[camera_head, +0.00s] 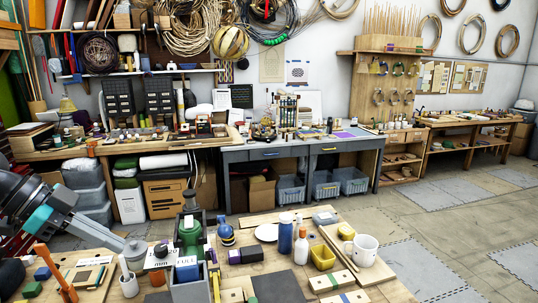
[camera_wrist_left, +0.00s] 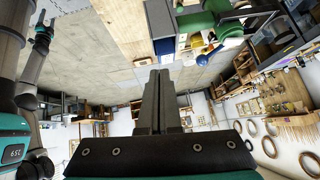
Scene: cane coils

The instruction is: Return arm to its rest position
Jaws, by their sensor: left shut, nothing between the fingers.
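My left arm (camera_head: 48,208) reaches in from the left in the head view, over the left end of the near workbench. My left gripper (camera_head: 134,250) is small and partly hard to make out there, above the bench near a small white cup (camera_head: 128,284). In the left wrist view its two dark fingers (camera_wrist_left: 160,78) lie together, shut with nothing between them. More arm links of mine show at the left edge of that view. I cannot make out my right gripper in either view.
A grey drawer bench (camera_head: 300,150) stands behind. The floor at the right (camera_head: 440,215) is clear.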

